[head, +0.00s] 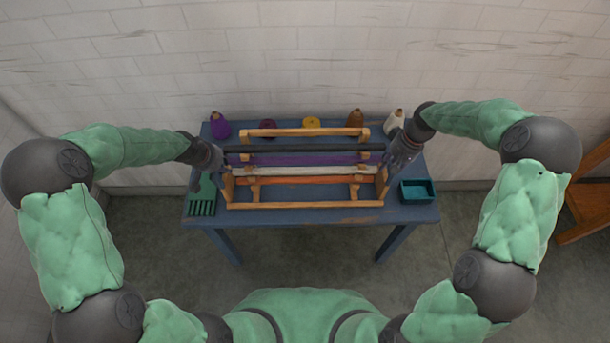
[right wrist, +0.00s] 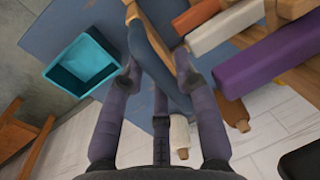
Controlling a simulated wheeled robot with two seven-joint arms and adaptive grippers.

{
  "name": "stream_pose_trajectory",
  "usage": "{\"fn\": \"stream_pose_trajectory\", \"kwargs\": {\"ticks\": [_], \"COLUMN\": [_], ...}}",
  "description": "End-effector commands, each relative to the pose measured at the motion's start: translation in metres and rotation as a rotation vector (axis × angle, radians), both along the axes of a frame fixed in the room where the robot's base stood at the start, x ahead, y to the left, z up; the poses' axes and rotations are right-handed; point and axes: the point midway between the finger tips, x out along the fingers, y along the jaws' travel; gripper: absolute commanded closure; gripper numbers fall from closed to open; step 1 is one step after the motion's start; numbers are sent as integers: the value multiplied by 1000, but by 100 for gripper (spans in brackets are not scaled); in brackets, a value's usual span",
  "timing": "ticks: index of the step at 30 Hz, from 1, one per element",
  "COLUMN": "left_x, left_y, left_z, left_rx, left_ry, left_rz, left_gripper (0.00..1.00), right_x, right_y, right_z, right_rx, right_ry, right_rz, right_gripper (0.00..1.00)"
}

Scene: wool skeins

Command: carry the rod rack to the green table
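The rod rack (head: 305,205) is a wooden frame with black, purple, white and orange rods across it. In the head view it sits over the middle of a blue table; I cannot tell if any gap lies beneath it. My left gripper (head: 222,162) is at the rack's left end, its fingers too small to read. My right gripper (head: 397,160) is at the right end. In the right wrist view its fingers (right wrist: 160,78) stand apart on either side of the rack's end piece (right wrist: 160,45), with no clear grip. I see no green table.
The blue table (head: 330,217) stands against a white brick wall. A teal tray (head: 417,191) lies right of the rack, a green comb-like piece (head: 203,196) left. Several cones, including a purple one (head: 220,126), line the back. Wooden furniture (head: 588,203) stands at far right.

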Motion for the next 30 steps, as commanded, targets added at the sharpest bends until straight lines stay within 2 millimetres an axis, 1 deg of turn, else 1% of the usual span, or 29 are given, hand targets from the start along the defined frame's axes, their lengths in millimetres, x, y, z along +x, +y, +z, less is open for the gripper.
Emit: {"fn": "stream_pose_trajectory", "kwargs": {"ticks": [1,4,5,12,20,26,30], "left_x": [0,0,0,0,1,1,1], "left_y": [0,0,0,0,1,1,1], "left_z": [0,0,0,0,5,15,26], "left_rx": [0,0,0,0,1,1,1], "left_ry": [0,0,0,0,-2,-3,-3], "left_rz": [0,0,0,0,1,1,1], "left_gripper": [66,94,100,100,100,100,100], "right_x": [0,0,0,0,1,1,1], "right_y": [0,0,0,0,-1,-1,-1], "right_z": [0,0,0,0,5,15,26], "right_rx": [0,0,0,0,-1,-1,-1], "right_ry": [0,0,0,0,-3,-3,-3], "right_rz": [0,0,0,0,-1,-1,-1], "right_gripper": [72,100,100,100,100,100,100]}}
